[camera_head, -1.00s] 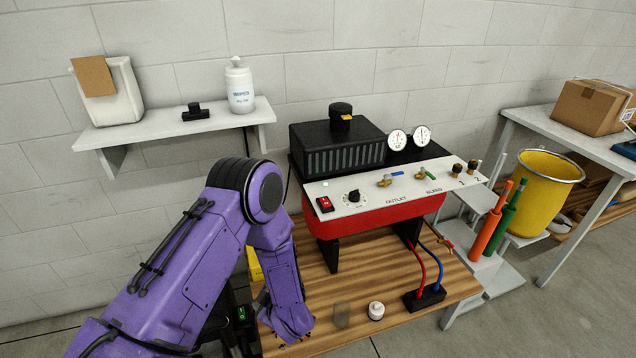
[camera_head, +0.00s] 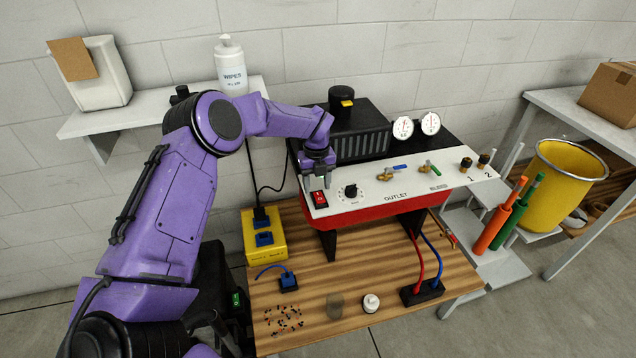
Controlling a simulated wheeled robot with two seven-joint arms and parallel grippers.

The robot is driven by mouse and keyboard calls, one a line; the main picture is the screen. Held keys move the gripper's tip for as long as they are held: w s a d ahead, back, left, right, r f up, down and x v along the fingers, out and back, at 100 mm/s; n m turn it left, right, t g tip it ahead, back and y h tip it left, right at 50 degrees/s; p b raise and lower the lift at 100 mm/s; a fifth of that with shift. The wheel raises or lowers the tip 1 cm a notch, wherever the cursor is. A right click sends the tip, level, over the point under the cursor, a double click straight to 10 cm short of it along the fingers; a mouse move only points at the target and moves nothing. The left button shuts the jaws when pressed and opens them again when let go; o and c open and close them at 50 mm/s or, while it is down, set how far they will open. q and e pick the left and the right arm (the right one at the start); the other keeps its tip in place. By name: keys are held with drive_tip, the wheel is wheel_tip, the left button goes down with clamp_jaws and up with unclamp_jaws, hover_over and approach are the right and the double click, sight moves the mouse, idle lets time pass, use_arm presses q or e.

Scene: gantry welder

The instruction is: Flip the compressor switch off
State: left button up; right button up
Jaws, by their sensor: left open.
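The compressor (camera_head: 365,212) is a red and black unit on the wooden bench, with a white control panel (camera_head: 345,203) tilted toward me. The red rocker switch (camera_head: 319,198) sits at the panel's left end, in a black frame. Which way the rocker is tipped is too small to tell. My left gripper (camera_head: 318,184) points down just above and behind the switch, close to it. It is open, with nothing visible between its fingers. Whether a finger touches the switch cannot be told. My right gripper is not in view.
A black knob (camera_head: 351,190), valves and two gauges (camera_head: 402,127) lie right of the switch. A yellow box (camera_head: 264,238) with blue plugs stands left on the bench (camera_head: 345,275). A wall shelf (camera_head: 130,115) holds a wipes bottle (camera_head: 231,68). A yellow bin (camera_head: 560,188) is at right.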

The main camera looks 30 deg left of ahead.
use_arm(q)
drive_tip(key=shift+s+d+f, duration=0.1)
drive_tip(key=shift+f, duration=0.75)
clamp_jaws()
drive_tip(key=y+b, duration=0.1)
drive_tip(key=b, duration=0.1)
drive_tip(key=t+y+b, duration=0.1)
drive_tip(key=b, duration=0.1)
drive_tip(key=t+b, duration=0.1)
drive_tip(key=b, duration=0.1)
drive_tip(key=shift+s+d+y+b, duration=0.25)
drive_tip(key=shift+d+y+b, duration=0.1)
drive_tip(key=shift+y+b, duration=0.05)
drive_tip(key=shift+r+t, duration=0.1)
drive_tip(key=shift+t, duration=0.3)
drive_tip(key=shift+r, duration=0.15)
